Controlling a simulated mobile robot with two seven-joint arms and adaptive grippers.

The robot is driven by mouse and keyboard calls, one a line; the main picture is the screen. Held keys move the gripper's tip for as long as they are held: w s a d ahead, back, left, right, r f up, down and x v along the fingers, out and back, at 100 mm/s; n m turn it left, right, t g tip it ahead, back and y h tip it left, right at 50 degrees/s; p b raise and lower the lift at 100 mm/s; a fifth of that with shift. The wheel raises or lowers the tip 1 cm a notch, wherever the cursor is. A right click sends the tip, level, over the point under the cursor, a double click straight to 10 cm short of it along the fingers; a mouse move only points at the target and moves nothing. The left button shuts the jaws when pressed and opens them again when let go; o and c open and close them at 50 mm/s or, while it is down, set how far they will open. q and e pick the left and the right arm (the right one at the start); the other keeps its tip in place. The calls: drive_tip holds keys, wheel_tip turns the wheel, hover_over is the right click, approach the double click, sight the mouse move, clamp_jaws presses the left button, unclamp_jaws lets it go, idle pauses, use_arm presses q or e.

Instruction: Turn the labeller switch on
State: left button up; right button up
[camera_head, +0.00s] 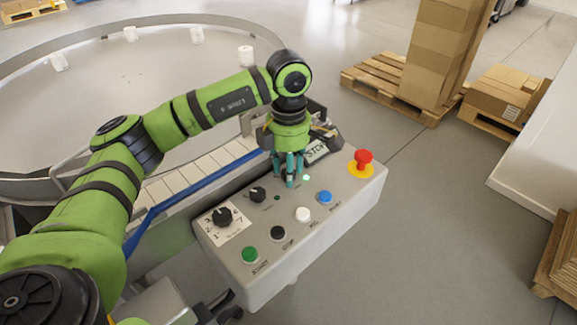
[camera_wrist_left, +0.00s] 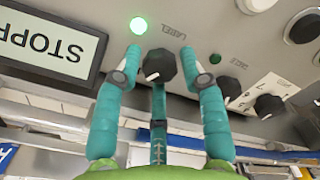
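The labeller switch is a small black knob (camera_wrist_left: 160,66) beside the printed word LABEL in the left wrist view. A round green lamp (camera_wrist_left: 138,25) by it is lit; it also glows in the head view (camera_head: 306,178). My left gripper (camera_head: 290,180) points down at the grey control panel (camera_head: 345,200) and hides the knob in the head view. In the left wrist view its teal fingers (camera_wrist_left: 160,58) stand around the knob, with narrow gaps at the left and right sides. Whether the lower finger touches the knob is unclear. My right gripper is not in view.
A red emergency button (camera_head: 363,158) stands up to the right. Another black knob (camera_head: 258,194), a numbered dial (camera_head: 222,216) and green (camera_head: 249,254), black (camera_head: 278,233), white (camera_head: 303,214) and blue (camera_head: 325,197) buttons share the panel. A STOPP display (camera_wrist_left: 45,43) lies close by.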

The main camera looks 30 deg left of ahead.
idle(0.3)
use_arm(q)
wheel_tip(320, 180, up, 12)
idle(0.5)
idle(0.3)
